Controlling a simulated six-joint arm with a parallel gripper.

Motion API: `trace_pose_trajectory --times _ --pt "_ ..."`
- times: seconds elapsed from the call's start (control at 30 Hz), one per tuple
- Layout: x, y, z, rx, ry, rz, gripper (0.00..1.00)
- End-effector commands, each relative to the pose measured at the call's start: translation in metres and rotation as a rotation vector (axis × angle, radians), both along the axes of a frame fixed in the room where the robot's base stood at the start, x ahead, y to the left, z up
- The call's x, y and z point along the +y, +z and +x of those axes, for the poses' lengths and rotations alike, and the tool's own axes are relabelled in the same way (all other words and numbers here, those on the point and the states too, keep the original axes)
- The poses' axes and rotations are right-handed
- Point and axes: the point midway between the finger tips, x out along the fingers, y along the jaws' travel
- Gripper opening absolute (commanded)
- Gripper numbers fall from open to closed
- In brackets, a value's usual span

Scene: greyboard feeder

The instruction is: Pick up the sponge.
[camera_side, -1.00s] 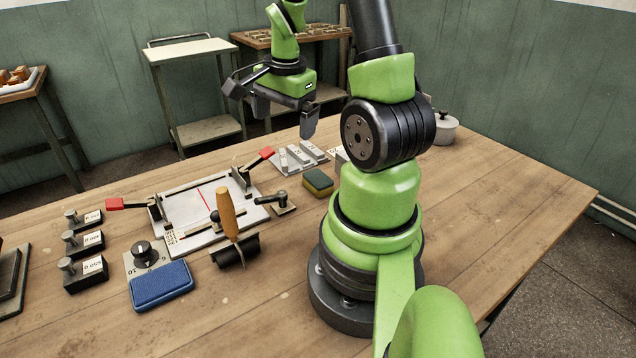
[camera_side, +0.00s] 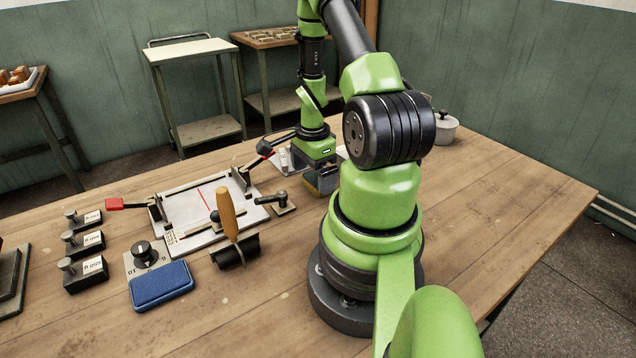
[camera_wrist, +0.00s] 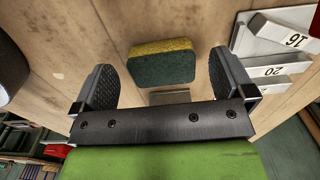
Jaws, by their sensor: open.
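The sponge (camera_wrist: 162,64) is yellow with a dark green side and lies on the wooden table. In the wrist view it sits between the two open fingers of my gripper (camera_wrist: 164,84), with a gap on each side. In the side view my gripper (camera_side: 318,183) is low over the sponge's place. I cannot tell whether the fingers touch the table.
Numbered metal blocks (camera_wrist: 272,70) stand close to the right finger in the wrist view. In the side view a clamping frame (camera_side: 206,200) with red-handled clamps, a wooden-handled tool (camera_side: 228,214) and a blue pad (camera_side: 161,285) lie to the left.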

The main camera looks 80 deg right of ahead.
Motion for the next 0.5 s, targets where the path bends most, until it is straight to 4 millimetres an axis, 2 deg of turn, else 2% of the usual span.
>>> trace_pose_trajectory --times 0.17,0.43,0.47,0.5 --pt "0.001 -0.019 0.0 0.001 -0.001 0.001 1.0" --pt "0.0 -0.022 0.0 -0.001 0.0 -0.002 1.0" --pt "0.0 -0.022 0.0 -0.001 0.0 -0.002 0.95" --pt "0.0 -0.022 0.0 -0.001 0.0 -0.002 0.86"
